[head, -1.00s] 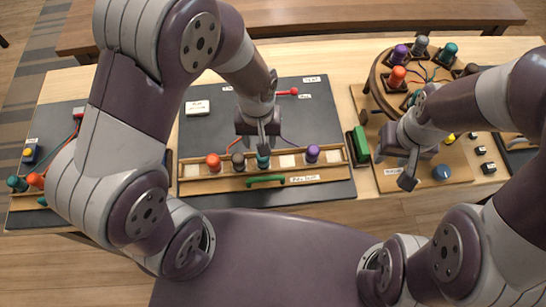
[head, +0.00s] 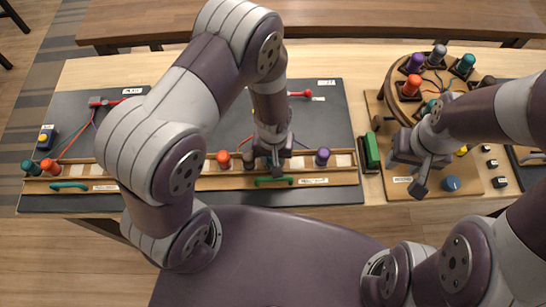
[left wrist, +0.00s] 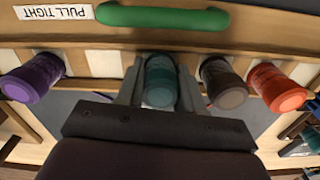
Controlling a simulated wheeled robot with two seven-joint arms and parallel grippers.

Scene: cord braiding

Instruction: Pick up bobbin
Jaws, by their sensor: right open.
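The rack (head: 345,181) on the right-hand dark mat holds a row of bobbins: an orange bobbin (head: 223,158), a brown bobbin (head: 249,158) and a purple bobbin (head: 322,157). A teal bobbin (left wrist: 160,80) stands between the brown and purple ones and is mostly hidden by my left gripper (head: 274,158) in the head view. In the left wrist view my left fingers (left wrist: 160,85) lie close against both sides of the teal bobbin, which is still in line with its neighbours. My right gripper (head: 420,178) is open and empty, over the wooden board at right.
A green handle (head: 274,182) runs along the rack's front. A round stand (head: 392,68) with several bobbins is at right, with a blue knob (head: 452,183) below it. At left, a second rack (head: 95,187) holds teal and orange bobbins.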

